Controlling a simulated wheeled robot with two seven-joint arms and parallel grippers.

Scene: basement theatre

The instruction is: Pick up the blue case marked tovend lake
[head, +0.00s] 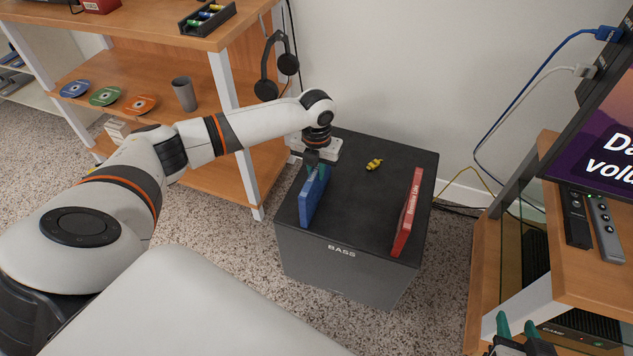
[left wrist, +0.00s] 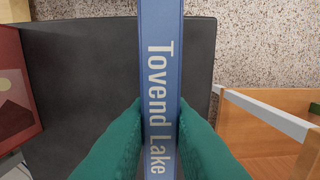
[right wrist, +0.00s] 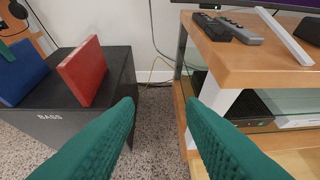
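The blue case (head: 312,203) stands upright near the left side of the black bass box (head: 358,212). In the left wrist view its spine (left wrist: 161,60) reads "Tovend Lake". My left gripper (head: 316,168) is above it, with the green fingers (left wrist: 161,115) pressed against both sides of the case. I cannot tell whether its lower edge still touches the box. My right gripper (right wrist: 162,108) is open and empty, low at the right of the head view (head: 517,327), beside the wooden media stand.
A red case (head: 408,212) stands upright on the box's right side, with a small yellow object (head: 374,165) behind. A wooden shelf (head: 190,130) with discs, a cup and headphones (head: 279,66) is at left. The media stand (head: 590,270) holds remotes at right.

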